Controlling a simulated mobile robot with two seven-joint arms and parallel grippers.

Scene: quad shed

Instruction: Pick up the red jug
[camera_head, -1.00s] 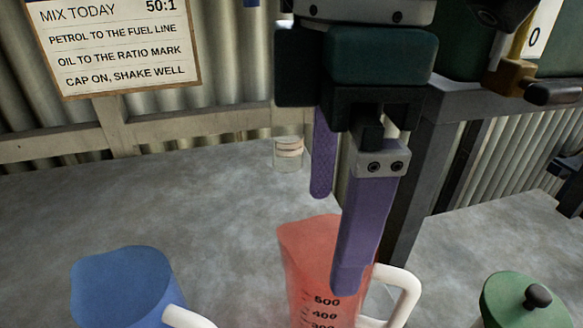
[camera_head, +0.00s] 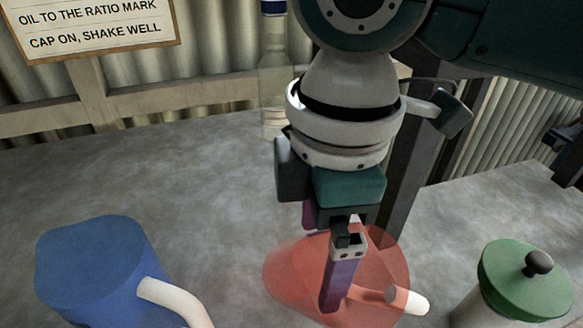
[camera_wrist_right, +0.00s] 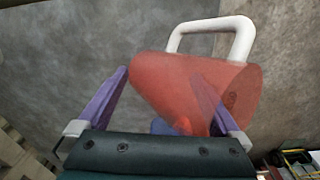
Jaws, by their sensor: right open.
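The red jug (camera_head: 292,268) is translucent, with a white handle, and looks tipped over on the grey bench. In the right wrist view, the red jug (camera_wrist_right: 175,80) lies at a slant with its handle at the top. My right gripper (camera_head: 320,272) is open and down at the jug. One purple finger overlaps the red wall; I cannot tell whether it is inside or behind it. In the wrist view, the left finger of my right gripper (camera_wrist_right: 160,76) is beside the jug and the right one shows through the red. My left gripper is not in view.
A blue jug (camera_head: 90,265) with a white handle stands at the left. A green-lidded container (camera_head: 520,285) stands at the right. A clear bottle (camera_head: 273,85) stands behind my right arm near the wall. Bare bench (camera_head: 190,175) lies between the blue jug and the wall.

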